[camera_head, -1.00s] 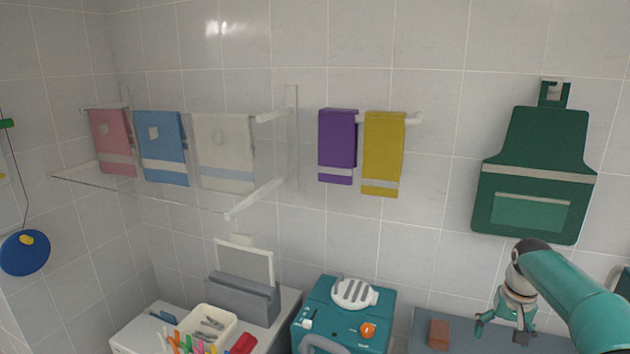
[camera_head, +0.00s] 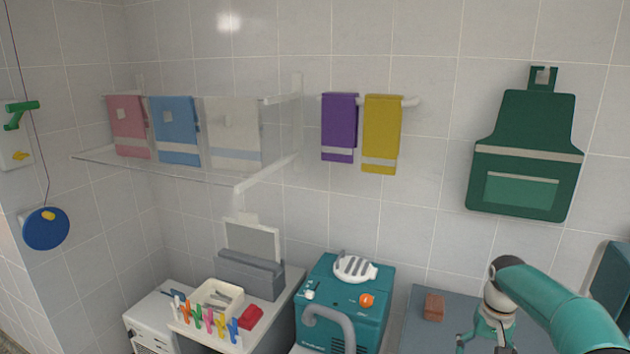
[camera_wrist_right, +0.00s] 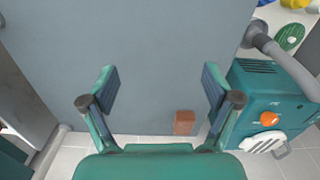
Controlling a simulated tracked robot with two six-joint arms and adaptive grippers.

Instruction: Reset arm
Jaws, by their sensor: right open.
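My right gripper (camera_head: 485,347) hangs from the teal arm at the lower right of the head view, over the grey-blue counter (camera_head: 421,338). Its fingers are spread and empty in the right wrist view (camera_wrist_right: 159,76), facing the plain grey-blue surface. A reddish-brown block (camera_head: 433,307) lies on the counter by the wall, apart from the gripper. The block also shows between the finger bases in the wrist view (camera_wrist_right: 184,122). My left gripper is in neither view.
A teal machine (camera_head: 335,285) with a grey hose (camera_head: 333,315) stands left of the counter. A white cabinet carries a tray (camera_head: 216,298) and coloured pegs (camera_head: 203,318). Towels hang on wall rails, including a yellow towel (camera_head: 382,135). A green apron (camera_head: 526,155) hangs at right.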

